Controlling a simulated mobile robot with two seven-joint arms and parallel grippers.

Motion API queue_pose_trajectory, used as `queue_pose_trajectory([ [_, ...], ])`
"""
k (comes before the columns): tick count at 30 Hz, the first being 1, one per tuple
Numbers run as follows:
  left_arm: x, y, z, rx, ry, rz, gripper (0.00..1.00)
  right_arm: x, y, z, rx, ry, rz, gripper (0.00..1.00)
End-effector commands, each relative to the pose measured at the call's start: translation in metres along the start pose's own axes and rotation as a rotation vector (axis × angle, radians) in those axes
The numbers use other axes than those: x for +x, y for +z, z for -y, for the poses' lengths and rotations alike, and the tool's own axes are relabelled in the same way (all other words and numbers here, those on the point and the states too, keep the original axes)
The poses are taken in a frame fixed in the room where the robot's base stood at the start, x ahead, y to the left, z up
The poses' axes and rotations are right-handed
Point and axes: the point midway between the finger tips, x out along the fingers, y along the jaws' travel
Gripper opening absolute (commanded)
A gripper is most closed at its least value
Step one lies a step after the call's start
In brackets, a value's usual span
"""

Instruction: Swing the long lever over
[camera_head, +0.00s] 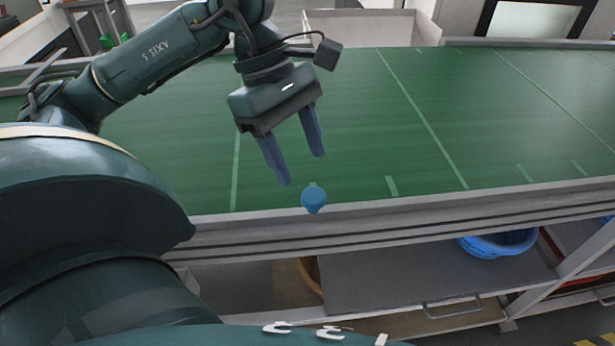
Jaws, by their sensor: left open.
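A small blue piece with a rounded top and a tapering lower end (313,199) shows at the near edge of the green belt surface. It may be the end of the lever seen from above, but I cannot tell. No long lever arm can be made out. My left gripper (301,168) is open and empty, with two blue-grey fingers pointing down. Its fingertips are just above and to the left of the blue piece in the picture, apart from it. My right gripper is not in view.
The green belt (430,110) with light stripes is bare to the right. Its grey metal front rail (420,214) runs across the picture. Below it are a grey shelf (400,284) and a blue basin (490,246). A pale open bin (365,24) stands behind the belt.

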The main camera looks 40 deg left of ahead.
Motion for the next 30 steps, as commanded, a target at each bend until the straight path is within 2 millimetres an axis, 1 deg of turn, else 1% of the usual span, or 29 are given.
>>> queue_pose_trajectory([
  [1, -0.013, 0.000, -0.001, 0.000, 0.006, 0.001, 0.55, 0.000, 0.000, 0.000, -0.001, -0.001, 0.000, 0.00],
  [4, -0.034, 0.001, -0.001, 0.000, 0.005, 0.001, 0.55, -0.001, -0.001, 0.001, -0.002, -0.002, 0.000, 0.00],
  [6, -0.045, 0.001, 0.000, 0.002, 0.003, 0.001, 0.55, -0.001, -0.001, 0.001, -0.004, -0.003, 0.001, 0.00],
  [10, -0.060, 0.001, 0.000, 0.002, 0.001, 0.002, 0.55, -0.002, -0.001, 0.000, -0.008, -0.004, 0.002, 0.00],
  [15, -0.067, 0.000, 0.000, 0.002, -0.002, 0.002, 0.55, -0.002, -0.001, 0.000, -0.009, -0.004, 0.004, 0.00],
  [30, -0.066, 0.000, 0.000, 0.001, -0.002, 0.001, 0.55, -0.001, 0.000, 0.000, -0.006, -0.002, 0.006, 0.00],
])
